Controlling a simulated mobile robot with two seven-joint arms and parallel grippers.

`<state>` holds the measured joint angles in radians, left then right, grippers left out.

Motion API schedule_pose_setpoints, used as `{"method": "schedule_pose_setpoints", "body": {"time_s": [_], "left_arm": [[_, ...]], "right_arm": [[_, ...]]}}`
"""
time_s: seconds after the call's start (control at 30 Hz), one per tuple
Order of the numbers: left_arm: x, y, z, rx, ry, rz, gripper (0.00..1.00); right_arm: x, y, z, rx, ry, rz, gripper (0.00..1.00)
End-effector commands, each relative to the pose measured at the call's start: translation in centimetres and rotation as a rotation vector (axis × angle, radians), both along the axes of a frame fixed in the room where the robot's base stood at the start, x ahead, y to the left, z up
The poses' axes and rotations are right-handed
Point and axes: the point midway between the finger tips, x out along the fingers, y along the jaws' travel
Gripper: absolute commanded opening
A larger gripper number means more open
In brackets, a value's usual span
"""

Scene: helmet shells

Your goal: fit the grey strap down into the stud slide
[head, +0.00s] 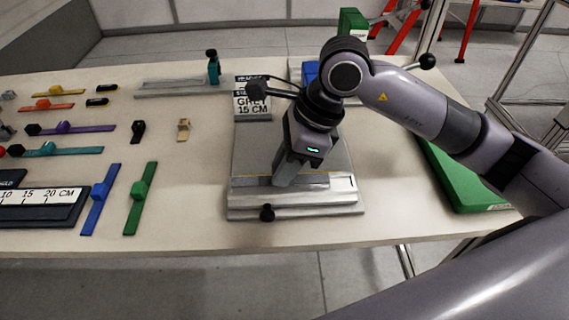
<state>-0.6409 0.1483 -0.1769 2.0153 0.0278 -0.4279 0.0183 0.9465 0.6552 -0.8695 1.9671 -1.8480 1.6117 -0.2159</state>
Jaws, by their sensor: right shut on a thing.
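My right gripper (286,178) points down over the front of a grey fixture and is shut on what looks like the grey strap (318,182). The strap is a thin grey strip running left to right. The gripper fingers hide its middle. My left gripper is not in view.
A sign reading GREY 15 CM (252,103) stands behind the fixture. Blue (100,200) and green (140,198) straps lie to the left, beside a ruler board (40,205). A green board (460,180) lies to the right. Table is clear between the green strap and the fixture.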

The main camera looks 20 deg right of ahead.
Motion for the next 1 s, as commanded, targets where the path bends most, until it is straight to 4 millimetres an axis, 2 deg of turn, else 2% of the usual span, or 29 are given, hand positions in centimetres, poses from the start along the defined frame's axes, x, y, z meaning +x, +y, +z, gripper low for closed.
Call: {"method": "schedule_pose_setpoints", "body": {"time_s": [1.0], "left_arm": [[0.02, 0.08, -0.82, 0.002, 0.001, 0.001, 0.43]], "right_arm": [[0.00, -0.02, -0.01, 0.000, 0.000, 0.000, 0.00]]}}
